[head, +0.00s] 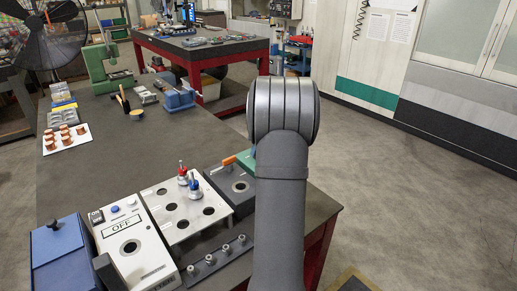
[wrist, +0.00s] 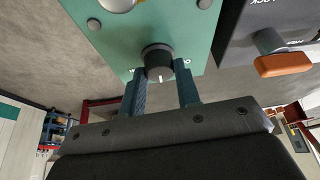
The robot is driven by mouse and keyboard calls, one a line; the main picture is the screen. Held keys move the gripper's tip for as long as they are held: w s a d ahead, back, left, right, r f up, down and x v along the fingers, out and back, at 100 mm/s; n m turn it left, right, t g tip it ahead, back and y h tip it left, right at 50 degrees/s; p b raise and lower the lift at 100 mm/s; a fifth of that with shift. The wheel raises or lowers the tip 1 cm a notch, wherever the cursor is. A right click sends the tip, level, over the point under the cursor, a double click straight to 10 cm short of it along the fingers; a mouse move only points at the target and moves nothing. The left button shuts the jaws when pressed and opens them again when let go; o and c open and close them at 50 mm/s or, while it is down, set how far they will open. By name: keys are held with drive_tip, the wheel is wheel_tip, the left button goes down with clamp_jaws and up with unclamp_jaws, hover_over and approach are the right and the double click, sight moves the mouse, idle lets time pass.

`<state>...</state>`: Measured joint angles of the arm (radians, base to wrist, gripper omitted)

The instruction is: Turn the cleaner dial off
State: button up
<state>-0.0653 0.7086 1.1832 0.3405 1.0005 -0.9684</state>
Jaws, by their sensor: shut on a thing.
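The cleaner dial (wrist: 157,58) is a round black knob on a green panel (wrist: 195,32) in the wrist view. A short white mark on its face points toward the bottom of the picture, and a white "O" is printed to its right. My gripper (wrist: 160,74) is shut on the dial, one finger on each side. In the head view my arm hides the dial and the gripper; only a corner of the green panel (head: 246,160) shows.
A dark box (head: 240,187) with an orange handle (head: 229,160) stands beside the green panel; the handle (wrist: 284,63) is close by in the wrist view. A white box (head: 145,265) reading "OFF" and a grey plate (head: 165,187) with red and blue-topped pieces stand left.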

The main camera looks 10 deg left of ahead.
drive_tip(key=n+g, duration=0.1)
drive_tip(key=n, duration=0.2)
drive_tip(key=n+g, duration=0.1)
drive_tip(key=n, duration=0.2)
drive_tip(key=shift+w+d+y, duration=0.1)
drive_tip(key=shift+w+y, duration=0.1)
drive_tip(key=shift+y, duration=0.2)
drive_tip(key=n+g, duration=0.2)
drive_tip(key=n, duration=0.4)
drive_tip(key=shift+w, duration=0.1)
drive_tip(key=shift+g, duration=0.3)
drive_tip(key=o, duration=1)
drive_tip(key=v, duration=1.2)
drive_tip(key=shift+f, duration=0.1)
